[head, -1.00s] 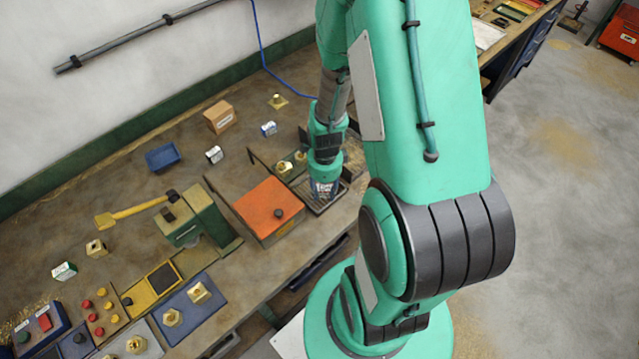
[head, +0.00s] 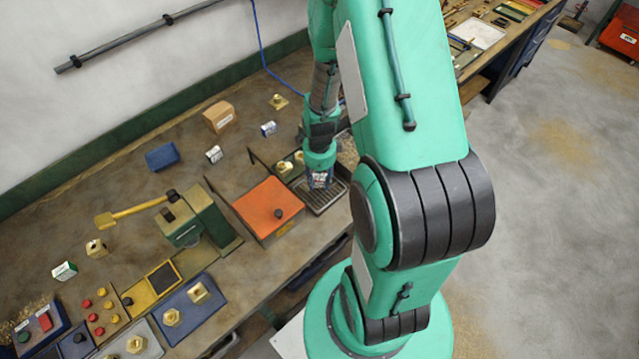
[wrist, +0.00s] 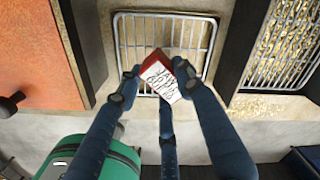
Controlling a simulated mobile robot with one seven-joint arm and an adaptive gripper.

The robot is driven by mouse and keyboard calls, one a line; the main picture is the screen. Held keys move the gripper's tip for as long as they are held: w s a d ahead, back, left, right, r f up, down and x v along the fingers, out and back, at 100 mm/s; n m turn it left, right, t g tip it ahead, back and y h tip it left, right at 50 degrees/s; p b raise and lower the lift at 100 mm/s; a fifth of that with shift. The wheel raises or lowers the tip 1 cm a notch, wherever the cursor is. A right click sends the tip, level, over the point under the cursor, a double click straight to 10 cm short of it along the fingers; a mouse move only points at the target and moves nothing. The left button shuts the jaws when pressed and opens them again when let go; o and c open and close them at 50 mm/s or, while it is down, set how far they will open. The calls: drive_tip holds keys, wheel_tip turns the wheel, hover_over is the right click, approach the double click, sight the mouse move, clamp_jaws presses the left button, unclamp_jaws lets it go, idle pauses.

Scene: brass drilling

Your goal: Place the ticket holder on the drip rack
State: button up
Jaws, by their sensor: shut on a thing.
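The ticket holder (wrist: 160,75) is a small red and white block with dark writing on its pale face. My gripper (wrist: 156,80) is shut on it, with blue fingers around it in the wrist view. The drip rack (wrist: 191,38) is a pale wire grid in a shallow tray, behind the holder in the wrist view. The holder overlaps the rack's near part there; I cannot tell whether it touches the wires. In the head view my gripper (head: 319,181) points down over the rack (head: 331,201), and its fingers mostly hide the holder.
An orange box (head: 269,207) with a dark knob stands just left of the rack. A tray of brass chips (wrist: 289,45) lies right of it, behind a dark wall. Brass fittings (head: 284,167) sit close behind the gripper. The bench's front edge is near.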

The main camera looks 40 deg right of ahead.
sight(319, 179)
drive_tip(key=shift+f, duration=1.1)
drive_tip(key=shift+f, duration=0.15)
drive_tip(key=o, duration=1.2)
drive_tip(key=shift+c, duration=0.2)
wheel_tip(319, 179, up, 12)
drive_tip(key=shift+r, duration=0.15)
